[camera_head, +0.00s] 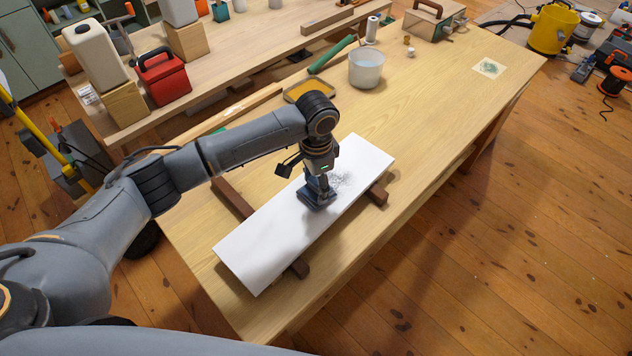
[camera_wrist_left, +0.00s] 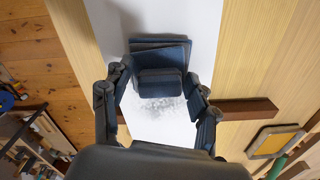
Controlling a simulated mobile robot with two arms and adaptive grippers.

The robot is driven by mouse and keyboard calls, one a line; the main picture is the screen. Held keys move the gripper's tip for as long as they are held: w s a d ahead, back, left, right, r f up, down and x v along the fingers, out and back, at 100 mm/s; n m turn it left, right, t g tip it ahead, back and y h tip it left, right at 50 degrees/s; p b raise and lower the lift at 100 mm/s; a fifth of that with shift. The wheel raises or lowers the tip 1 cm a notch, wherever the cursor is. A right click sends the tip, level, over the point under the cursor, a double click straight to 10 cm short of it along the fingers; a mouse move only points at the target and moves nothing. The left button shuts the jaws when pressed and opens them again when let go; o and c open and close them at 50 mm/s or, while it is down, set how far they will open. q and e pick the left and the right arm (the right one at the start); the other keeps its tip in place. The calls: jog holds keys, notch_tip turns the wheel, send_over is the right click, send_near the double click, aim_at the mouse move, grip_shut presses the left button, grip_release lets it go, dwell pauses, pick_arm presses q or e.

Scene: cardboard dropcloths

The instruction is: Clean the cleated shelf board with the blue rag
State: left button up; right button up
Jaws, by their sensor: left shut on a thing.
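The white shelf board (camera_head: 275,233) lies across dark wooden cleats (camera_head: 232,197) on the table. A grey smudge (camera_head: 341,181) marks its surface, and it also shows in the left wrist view (camera_wrist_left: 160,106). My left gripper (camera_head: 318,187) is low over the board, shut on the folded dark blue rag (camera_head: 318,197). The rag appears to touch the board beside the smudge. In the left wrist view the rag (camera_wrist_left: 160,52) sits between my left fingers (camera_wrist_left: 158,85). My right gripper is not in view.
A yellow tray (camera_head: 309,90), a white pot (camera_head: 366,70) and a green roll (camera_head: 332,54) stand behind the board. The table right of the board is clear.

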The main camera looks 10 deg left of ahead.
pick_arm(q)
jog(key=shift+f, duration=0.35)
jog(key=shift+p, duration=0.4)
jog(key=shift+s+f, duration=0.1)
dwell(0.3)
jog(key=shift+p, duration=0.8)
jog(key=shift+p, duration=0.75)
dwell(0.5)
